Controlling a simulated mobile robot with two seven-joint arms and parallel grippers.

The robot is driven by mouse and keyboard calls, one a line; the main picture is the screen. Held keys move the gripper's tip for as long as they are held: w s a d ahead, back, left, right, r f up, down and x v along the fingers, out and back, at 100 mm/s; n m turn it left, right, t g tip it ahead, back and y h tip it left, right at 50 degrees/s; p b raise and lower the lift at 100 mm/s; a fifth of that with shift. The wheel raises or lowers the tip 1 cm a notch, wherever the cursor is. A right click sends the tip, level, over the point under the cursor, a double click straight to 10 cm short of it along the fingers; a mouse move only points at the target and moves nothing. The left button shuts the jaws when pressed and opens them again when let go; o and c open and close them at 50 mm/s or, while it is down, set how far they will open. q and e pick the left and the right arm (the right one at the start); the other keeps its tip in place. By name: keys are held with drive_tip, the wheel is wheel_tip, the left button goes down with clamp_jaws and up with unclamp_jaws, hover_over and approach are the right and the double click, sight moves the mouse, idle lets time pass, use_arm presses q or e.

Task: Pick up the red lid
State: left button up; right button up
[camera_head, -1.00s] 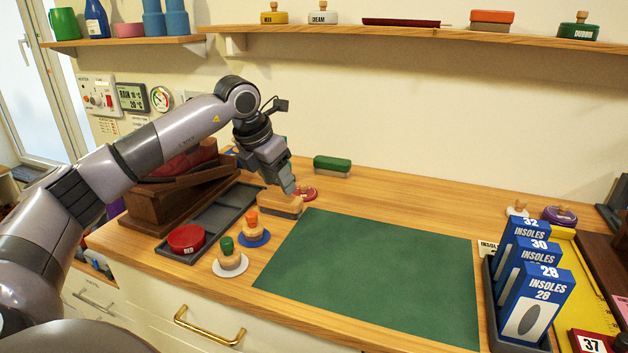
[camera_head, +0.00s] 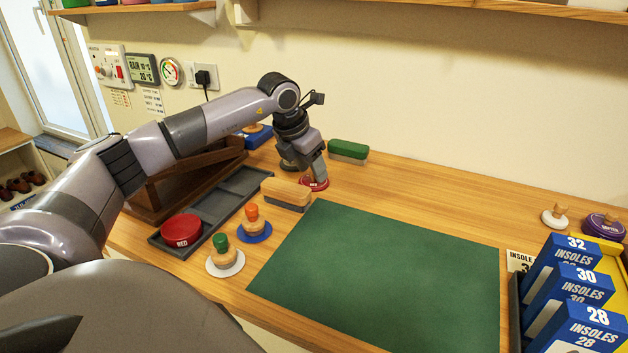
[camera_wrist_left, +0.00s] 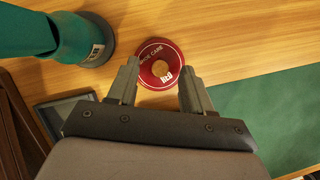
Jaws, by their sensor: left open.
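The red lid (camera_head: 312,185) is a round red disc lying on the wooden counter, behind the wooden brush and near the back edge of the green mat. The left wrist view shows it (camera_wrist_left: 148,78) with a tan wooden knob in its middle and white lettering. My left gripper (camera_head: 318,177) points down at the lid and partly hides it in the head view. Its fingers (camera_wrist_left: 160,68) are open, one on each side of the lid in the left wrist view. I cannot tell whether they touch it. My right gripper is not in view.
A red tin (camera_head: 181,231) sits in a grey tray (camera_head: 226,202). A wooden brush (camera_head: 287,193), orange-knobbed (camera_head: 254,228) and green-knobbed (camera_head: 224,259) pieces stand nearby. A teal container (camera_wrist_left: 70,36) stands close by. The green mat (camera_head: 385,270) is clear.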

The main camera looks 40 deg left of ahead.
use_arm(q)
drive_tip(key=shift+w+f, duration=0.25)
drive_tip(key=shift+f, duration=0.25)
clamp_jaws()
